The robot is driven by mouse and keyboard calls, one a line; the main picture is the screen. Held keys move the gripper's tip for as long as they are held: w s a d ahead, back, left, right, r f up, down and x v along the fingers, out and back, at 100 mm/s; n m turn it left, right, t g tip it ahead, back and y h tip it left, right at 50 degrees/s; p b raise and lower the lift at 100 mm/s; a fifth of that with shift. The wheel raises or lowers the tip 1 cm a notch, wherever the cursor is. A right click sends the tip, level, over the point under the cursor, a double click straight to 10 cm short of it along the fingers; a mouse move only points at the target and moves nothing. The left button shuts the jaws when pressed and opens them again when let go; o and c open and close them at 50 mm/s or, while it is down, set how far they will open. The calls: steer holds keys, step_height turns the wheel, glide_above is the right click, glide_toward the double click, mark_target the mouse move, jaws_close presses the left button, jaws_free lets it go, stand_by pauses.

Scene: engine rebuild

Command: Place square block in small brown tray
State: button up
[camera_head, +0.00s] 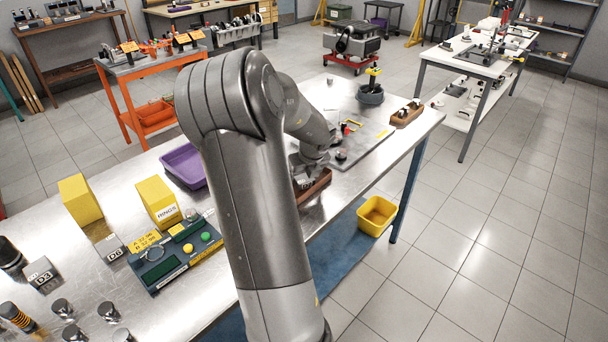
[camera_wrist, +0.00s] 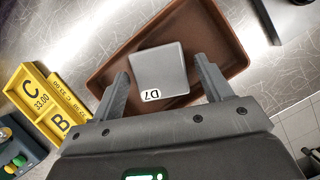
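The square block, grey and labelled D7 (camera_wrist: 163,68), shows in the wrist view within the outline of the small brown tray (camera_wrist: 112,62). It looks flat and level, and I cannot tell for certain that it rests on the tray floor. My gripper (camera_wrist: 162,70) is over the tray, with one finger on each side of the block. A small gap shows between each finger and the block, so the gripper looks open. In the head view the brown tray (camera_head: 316,188) is mostly hidden by my arm, and the block is hidden there.
A purple bin (camera_head: 184,165) and yellow boxes (camera_head: 80,199) stand on the metal bench. A grey plate with parts (camera_head: 365,145) and a wooden holder (camera_head: 407,113) are farther right.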

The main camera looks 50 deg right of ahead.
steer(key=v, duration=1.2)
steer(key=a+r+n+t+y, duration=0.1)
steer(key=a+r+n+y, duration=0.15)
steer(key=a+n, duration=0.85)
steer(key=a+r+n+y, duration=0.1)
steer(key=a+r+n, duration=0.2)
steer(key=a+n, duration=0.85)
steer(key=s+a+n+h, duration=0.1)
steer(key=s+a+n, duration=0.4)
steer(key=a+n, duration=0.3)
steer(key=s+a+r+n, duration=0.1)
steer(key=s+a+n, duration=0.5)
steer(key=a+n, duration=0.3)
steer(key=shift+a+n+h, duration=0.25)
steer(key=shift+n+h, duration=0.1)
steer(key=shift+n, duration=0.1)
